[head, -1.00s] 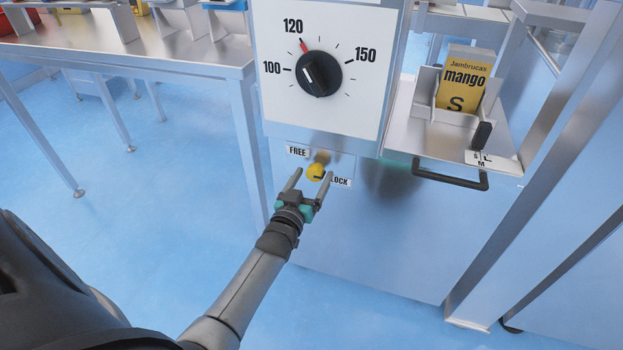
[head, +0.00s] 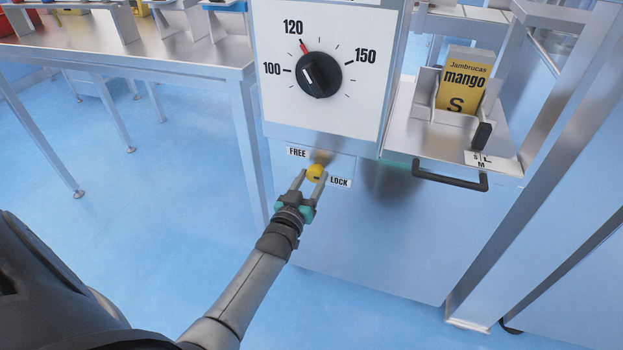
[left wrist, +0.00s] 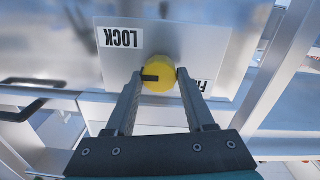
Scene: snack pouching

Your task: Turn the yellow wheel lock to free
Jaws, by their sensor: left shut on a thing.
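The yellow wheel lock (head: 315,171) is a small round knob on the lower front panel of the machine, between the FREE label (head: 297,152) at upper left and the LOCK label (head: 340,182) at lower right. My left gripper (head: 311,177) is shut on it, one finger on each side. In the left wrist view the yellow knob (left wrist: 160,68) sits between both fingertips, and its black mark points left, on the side of the LOCK label (left wrist: 122,38). The FREE label (left wrist: 201,86) is partly hidden there by a finger. My right gripper is not in view.
A black dial (head: 319,75) with a red pointer near 120 is above the lock. To the right, a mango pouch (head: 465,82) stands in a metal holder over a black handle (head: 450,177). A steel table (head: 170,62) stands at left; the floor below is open.

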